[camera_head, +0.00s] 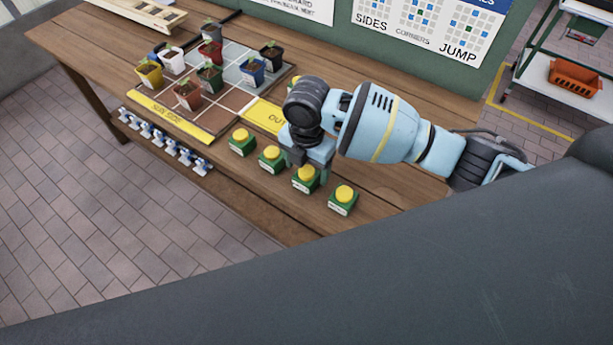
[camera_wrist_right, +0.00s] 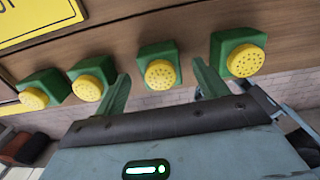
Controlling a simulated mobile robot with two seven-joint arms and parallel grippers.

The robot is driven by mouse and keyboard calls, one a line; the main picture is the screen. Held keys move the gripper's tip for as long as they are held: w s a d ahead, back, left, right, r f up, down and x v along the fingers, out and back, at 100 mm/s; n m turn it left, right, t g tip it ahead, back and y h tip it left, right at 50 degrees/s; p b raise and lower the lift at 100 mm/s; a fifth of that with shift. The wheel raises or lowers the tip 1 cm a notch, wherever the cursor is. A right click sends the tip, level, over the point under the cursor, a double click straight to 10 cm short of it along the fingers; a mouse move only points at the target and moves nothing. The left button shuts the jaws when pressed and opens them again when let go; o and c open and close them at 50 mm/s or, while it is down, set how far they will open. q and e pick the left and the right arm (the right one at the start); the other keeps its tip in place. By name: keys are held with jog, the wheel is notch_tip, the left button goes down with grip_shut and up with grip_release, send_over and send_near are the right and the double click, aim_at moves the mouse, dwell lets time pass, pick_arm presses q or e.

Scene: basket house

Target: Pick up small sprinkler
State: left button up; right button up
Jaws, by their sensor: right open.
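Several small sprinklers, green boxes with yellow perforated domes, stand in a row along the bench's front edge. In the head view, the third from the left, a small sprinkler (camera_head: 305,174), is just at my right gripper (camera_head: 307,164). In the right wrist view, this small sprinkler (camera_wrist_right: 160,74) lies between the two open green fingers of my right gripper (camera_wrist_right: 161,82), which do not visibly squeeze it. Others are the left sprinkler (camera_head: 243,141), second sprinkler (camera_head: 270,158) and rightmost sprinkler (camera_head: 344,199). My left gripper is not in view.
The wooden bench (camera_head: 400,185) carries a tiled tray (camera_head: 222,110) with several potted plants and a yellow OUT sign (camera_head: 262,115). Small blue-white items (camera_head: 165,140) line the bench's front side. An orange crate (camera_head: 575,77) sits on a shelf at right.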

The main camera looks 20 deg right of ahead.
aim_at(307, 170)
notch_tip(307, 170, down, 4)
jog(key=shift+s+a+r, duration=0.1)
jog(key=shift+r, duration=0.1)
jog(key=c, duration=1.1)
